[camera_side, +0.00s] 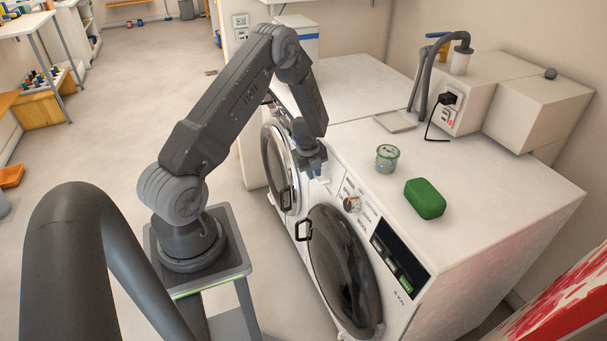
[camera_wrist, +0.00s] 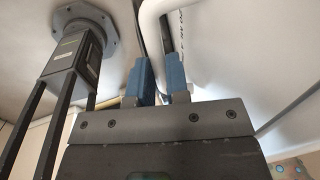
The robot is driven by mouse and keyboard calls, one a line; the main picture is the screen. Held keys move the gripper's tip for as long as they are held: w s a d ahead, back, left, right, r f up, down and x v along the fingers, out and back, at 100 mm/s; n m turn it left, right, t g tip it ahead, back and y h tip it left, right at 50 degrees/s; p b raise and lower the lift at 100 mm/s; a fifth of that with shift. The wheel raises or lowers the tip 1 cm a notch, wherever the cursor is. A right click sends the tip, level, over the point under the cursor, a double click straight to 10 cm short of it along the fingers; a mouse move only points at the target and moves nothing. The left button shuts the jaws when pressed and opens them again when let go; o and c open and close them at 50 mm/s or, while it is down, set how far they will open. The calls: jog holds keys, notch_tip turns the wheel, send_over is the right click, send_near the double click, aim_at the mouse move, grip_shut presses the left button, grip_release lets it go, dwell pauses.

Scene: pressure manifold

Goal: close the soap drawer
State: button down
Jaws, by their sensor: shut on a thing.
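The soap drawer (camera_side: 323,180) is at the upper left of the front of the nearer white washing machine (camera_side: 460,255) in the side view. Little of its white front shows, and how far out it stands is hard to tell. My gripper (camera_side: 316,168) points down at the drawer and is shut on it; the contact is small and partly hidden. In the wrist view, the two blue fingertips (camera_wrist: 158,75) stand a little apart, with a white curved piece just beyond them that I cannot identify for sure.
The machine's dark round door (camera_side: 345,270) is below the drawer, and a knob (camera_side: 351,204) is to its right. A second machine (camera_side: 278,165) is to the left.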

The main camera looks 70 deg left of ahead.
jog(key=c, duration=1.1)
grip_release()
jog(key=shift+s, duration=0.1)
jog(key=shift+s, duration=0.1)
jog(key=s, duration=1.7)
notch_tip(320, 180, up, 14)
jog(key=s, duration=0.2)
jog(key=w+d+r+n+t+y, duration=0.3)
jog(key=w+r+n, duration=0.1)
jog(key=r, duration=0.3)
jog(key=w+d+r+n+t+y, duration=0.3)
jog(key=w+r+n, duration=0.1)
jog(key=w+r, duration=0.2)
jog(key=shift+w+d+r+n+y, duration=0.2)
jog(key=shift+d+r+n+y, duration=0.1)
jog(key=shift+r+n, duration=0.15)
